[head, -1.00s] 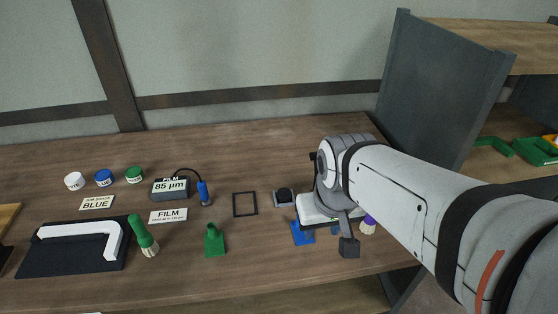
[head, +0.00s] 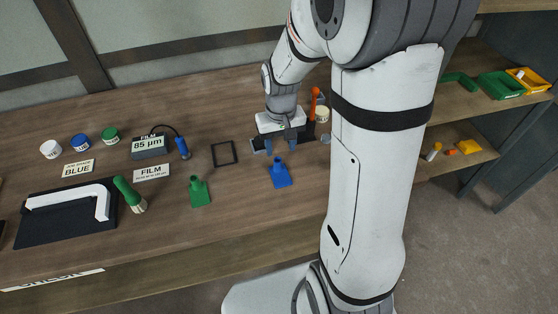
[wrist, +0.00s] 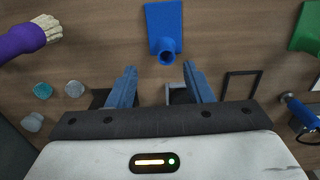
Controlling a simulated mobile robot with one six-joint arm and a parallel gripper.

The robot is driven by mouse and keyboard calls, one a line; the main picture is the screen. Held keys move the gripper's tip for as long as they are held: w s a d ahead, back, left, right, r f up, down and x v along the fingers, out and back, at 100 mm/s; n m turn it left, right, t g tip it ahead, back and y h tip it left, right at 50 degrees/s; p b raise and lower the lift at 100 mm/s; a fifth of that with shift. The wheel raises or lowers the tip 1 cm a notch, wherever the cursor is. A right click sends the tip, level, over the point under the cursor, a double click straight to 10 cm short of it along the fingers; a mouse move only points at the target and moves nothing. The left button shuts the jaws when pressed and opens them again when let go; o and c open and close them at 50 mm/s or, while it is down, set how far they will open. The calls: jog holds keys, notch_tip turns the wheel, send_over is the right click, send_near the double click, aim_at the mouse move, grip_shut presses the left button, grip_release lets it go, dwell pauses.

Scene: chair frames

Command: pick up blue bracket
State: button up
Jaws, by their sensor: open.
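The blue bracket (head: 280,174) lies on the wooden bench, with a flat plate and a short round neck. In the wrist view the blue bracket (wrist: 163,25) is at the top centre, its neck pointing toward my gripper (wrist: 159,72). My gripper (head: 281,146) is open and empty, fingers spread, on the wall side of the bracket in the head view. The fingertips look apart from the bracket; their height above the bench is hard to tell.
A green bracket (head: 199,192) and a black square frame (head: 224,153) lie left of the blue bracket. A purple-handled brush (wrist: 25,38) shows in the wrist view. A film gauge (head: 150,146) stands further left. Bare bench surrounds the blue bracket.

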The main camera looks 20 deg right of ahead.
aim_at(277, 159)
jog(key=f, duration=0.7)
jog(key=shift+a+p, duration=0.35)
jog(key=shift+a, duration=0.05)
jog(key=shift+r, duration=0.1)
grip_shut()
